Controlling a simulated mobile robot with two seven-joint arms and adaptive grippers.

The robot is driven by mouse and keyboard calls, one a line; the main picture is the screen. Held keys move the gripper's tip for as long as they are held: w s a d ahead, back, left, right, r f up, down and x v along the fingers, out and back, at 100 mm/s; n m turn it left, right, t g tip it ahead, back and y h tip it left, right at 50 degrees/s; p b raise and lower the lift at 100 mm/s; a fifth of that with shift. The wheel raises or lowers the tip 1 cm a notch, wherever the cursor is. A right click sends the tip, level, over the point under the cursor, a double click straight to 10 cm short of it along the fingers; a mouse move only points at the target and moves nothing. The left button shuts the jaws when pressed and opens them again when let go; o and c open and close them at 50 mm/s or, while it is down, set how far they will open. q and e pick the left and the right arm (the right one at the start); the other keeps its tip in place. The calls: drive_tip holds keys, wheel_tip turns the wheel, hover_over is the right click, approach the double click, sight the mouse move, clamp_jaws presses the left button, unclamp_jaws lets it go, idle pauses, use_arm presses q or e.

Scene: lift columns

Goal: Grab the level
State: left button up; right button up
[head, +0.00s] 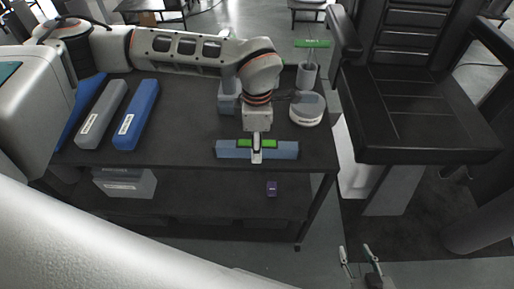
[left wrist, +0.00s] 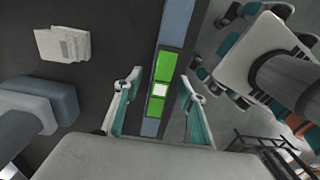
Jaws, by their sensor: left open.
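The level (head: 284,150) is a blue-grey bar with a green middle, lying on the dark table top near its front edge. My left gripper (head: 257,156) comes down over its middle from behind. In the left wrist view, the level (left wrist: 161,90), with green parts and a white square, runs lengthwise between the two spread fingers of my left gripper (left wrist: 161,78). I see space on both sides of the bar, so the fingers do not hold it. My right gripper (head: 360,262) is low in the head view, off the table, with its fingers apart and empty.
Blue (head: 138,115) and grey (head: 102,114) long boxes lie on the table's left. A round grey-white container (head: 307,109) and a green-topped cylinder (head: 307,72) stand right of my left arm. A black chair (head: 425,105) is at the right. The lower shelf holds a grey box (head: 128,184).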

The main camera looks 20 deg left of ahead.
use_arm(q)
drive_tip(key=shift+c, duration=0.3)
clamp_jaws()
drive_tip(key=shift+r, duration=0.1)
